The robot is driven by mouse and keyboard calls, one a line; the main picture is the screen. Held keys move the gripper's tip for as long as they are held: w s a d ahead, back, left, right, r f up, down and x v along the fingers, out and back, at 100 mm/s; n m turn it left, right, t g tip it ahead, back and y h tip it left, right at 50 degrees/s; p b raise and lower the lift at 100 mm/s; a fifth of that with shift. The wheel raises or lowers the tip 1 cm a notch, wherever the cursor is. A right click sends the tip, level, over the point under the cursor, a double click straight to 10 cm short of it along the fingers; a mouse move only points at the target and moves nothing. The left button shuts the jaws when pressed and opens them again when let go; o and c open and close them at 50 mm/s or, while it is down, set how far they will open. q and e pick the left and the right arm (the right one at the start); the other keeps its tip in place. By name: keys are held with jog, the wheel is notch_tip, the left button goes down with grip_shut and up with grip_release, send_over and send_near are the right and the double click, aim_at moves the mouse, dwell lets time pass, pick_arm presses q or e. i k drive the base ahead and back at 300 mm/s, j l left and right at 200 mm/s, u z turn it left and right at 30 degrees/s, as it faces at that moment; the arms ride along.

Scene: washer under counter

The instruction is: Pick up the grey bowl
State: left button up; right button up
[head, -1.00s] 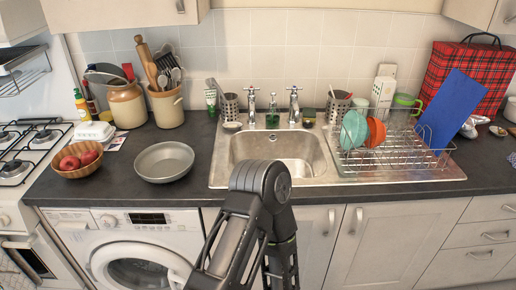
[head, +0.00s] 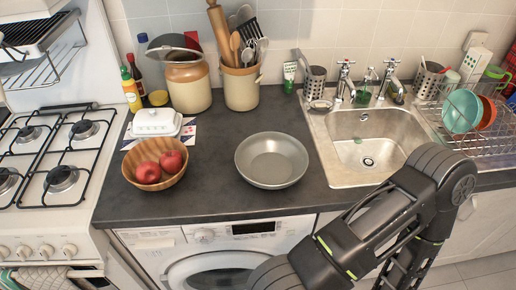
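The grey bowl (head: 271,160) is shallow, round and looks empty. It sits upright on the dark counter (head: 205,188) above the washing machine (head: 215,252), left of the sink. One of my arms shows at the lower right of the head view, in front of the sink and cabinets, with its elbow high. No gripper fingers show in the frame, and nothing of mine touches the bowl.
A wooden bowl with red apples (head: 155,163) and a white butter dish (head: 157,122) stand left of the grey bowl. A utensil crock (head: 240,88) and a brown jar (head: 188,85) stand behind. The sink (head: 368,140) is to the right, the gas hob (head: 50,150) far left.

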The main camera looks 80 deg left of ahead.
aim_at(271, 160)
jog(key=k+j, duration=0.9)
